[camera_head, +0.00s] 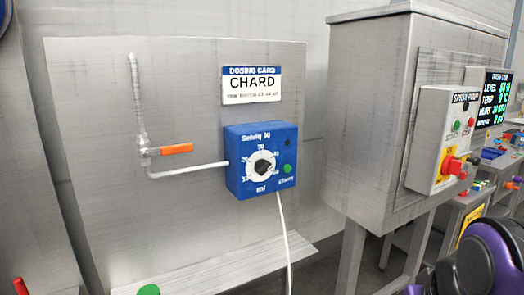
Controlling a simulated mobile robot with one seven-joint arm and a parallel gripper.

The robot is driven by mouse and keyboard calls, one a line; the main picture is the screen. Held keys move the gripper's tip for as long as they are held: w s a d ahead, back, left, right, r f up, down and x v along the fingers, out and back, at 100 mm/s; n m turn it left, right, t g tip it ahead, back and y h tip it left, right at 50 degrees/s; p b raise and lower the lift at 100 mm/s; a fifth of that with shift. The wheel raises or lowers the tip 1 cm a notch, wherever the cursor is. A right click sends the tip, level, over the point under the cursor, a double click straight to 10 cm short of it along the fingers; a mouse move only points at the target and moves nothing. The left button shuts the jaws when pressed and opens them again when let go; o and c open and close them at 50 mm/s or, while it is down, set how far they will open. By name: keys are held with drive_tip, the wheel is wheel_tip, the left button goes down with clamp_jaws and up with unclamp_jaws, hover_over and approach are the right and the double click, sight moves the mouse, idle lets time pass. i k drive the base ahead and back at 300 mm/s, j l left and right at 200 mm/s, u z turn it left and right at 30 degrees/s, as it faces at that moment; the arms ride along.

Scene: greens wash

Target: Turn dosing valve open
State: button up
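The dosing valve (145,151) sits on a thin pipe on the grey metal panel at left. Its orange lever handle (176,149) points right, roughly level and across the upright pipe (136,95) above it. A white line (190,168) runs from below the valve to the blue dosing box (238,180), which has a dial (263,167) and a green button. A sign reading "DOSING CARD CHARD" (251,84) is above the box. My gripper is not in view; only a purple and black part, probably of my arm, shows at lower right, apart from the valve.
A large steel tank (370,100) stands to the right, carrying a control box (443,135) with a red and yellow switch. A white cable (284,235) hangs below the blue box. A ledge (225,268) runs below the panel. The space before the valve looks clear.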

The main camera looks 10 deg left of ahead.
sight(175, 149)
drive_tip(key=u, duration=1.3)
